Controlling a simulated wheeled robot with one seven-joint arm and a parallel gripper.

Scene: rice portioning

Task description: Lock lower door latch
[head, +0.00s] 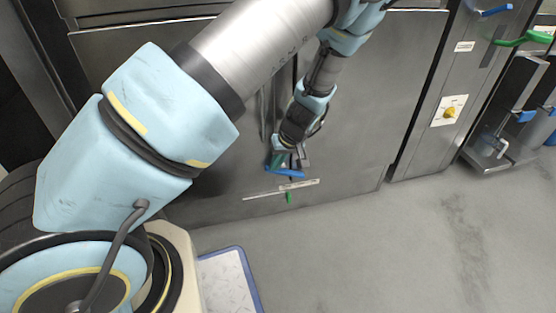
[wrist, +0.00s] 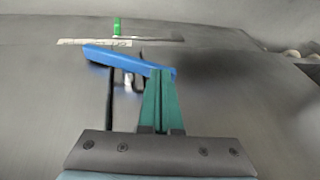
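The lower door latch has a blue handle (head: 287,172) low on the steel door (head: 350,120). In the wrist view the blue handle (wrist: 112,58) runs from upper left down to my fingertips. My gripper (head: 284,161) points down at the latch. Its teal fingers (wrist: 161,72) lie side by side with no clear gap, so it looks shut. The fingertips overlap the right end of the handle, a little blue showing on their right. I cannot tell whether they touch it. The handle does not appear to be between the fingers.
A green tab (head: 289,197) and a pale label strip (head: 300,184) sit just below the handle. To the right is a steel panel with a yellow knob (head: 449,112) and a green handle (head: 522,40). The grey floor (head: 400,250) in front is clear. A blue-edged white board (head: 230,280) lies beside my base.

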